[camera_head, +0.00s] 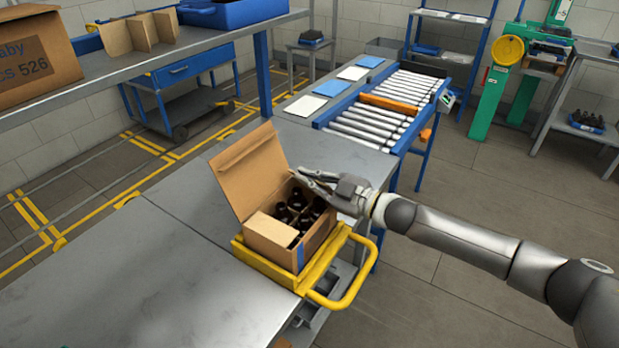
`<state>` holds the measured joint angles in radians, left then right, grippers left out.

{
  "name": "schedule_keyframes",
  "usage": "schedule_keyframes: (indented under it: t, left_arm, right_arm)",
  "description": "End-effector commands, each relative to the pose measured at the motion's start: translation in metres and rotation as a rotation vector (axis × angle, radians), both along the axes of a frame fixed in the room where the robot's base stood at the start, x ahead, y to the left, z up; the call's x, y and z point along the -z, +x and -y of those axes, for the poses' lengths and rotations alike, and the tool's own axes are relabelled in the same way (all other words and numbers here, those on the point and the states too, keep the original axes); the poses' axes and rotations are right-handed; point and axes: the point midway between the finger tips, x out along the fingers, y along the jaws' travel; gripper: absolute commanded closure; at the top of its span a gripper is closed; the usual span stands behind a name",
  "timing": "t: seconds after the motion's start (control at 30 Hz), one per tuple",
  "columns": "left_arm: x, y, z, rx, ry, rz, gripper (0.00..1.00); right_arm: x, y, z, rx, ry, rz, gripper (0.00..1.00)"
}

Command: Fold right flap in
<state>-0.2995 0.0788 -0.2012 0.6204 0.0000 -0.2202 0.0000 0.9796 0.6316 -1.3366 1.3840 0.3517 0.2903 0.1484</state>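An open cardboard box (314,243) stands in a yellow frame (306,283) at the edge of the grey table. Several dark amber bottles (299,203) stand inside it. A large flap (250,170) stands up on the far left side. A smaller flap (271,230) at the near side lies low over part of the opening. My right gripper (312,181) is over the far right rim of the box, fingers pointing left. Its fingers are too small to tell how far apart they are. The right flap cannot be made out clearly by the gripper. My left gripper is out of view.
The grey table (160,270) is clear to the left of the box. A roller conveyor (375,120) and flat white and blue pads (305,105) lie beyond. A shelf (110,75) with cardboard stands at upper left. A yellow handle (352,280) sticks out right.

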Motion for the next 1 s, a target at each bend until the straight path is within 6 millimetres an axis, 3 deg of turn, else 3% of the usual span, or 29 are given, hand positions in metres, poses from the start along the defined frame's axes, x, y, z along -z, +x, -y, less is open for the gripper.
schedule_keyframes:
  t: [0.03, 0.17, 0.57, 1.0]
  left_arm:
    - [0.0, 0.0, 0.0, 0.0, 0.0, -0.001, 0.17]
    - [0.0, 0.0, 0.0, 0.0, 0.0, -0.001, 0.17]
    - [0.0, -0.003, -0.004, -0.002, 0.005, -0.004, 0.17]
    - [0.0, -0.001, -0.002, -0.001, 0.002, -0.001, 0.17]
  right_arm:
    - [0.0, 0.0, 0.0, -0.001, 0.001, 0.0, 0.9]
    - [0.0, 0.0, 0.0, -0.001, 0.001, 0.0, 0.74]
    - [0.0, -0.003, 0.005, 0.0, 0.001, -0.002, 0.74]
    - [0.001, -0.048, 0.069, 0.002, -0.001, -0.003, 0.74]
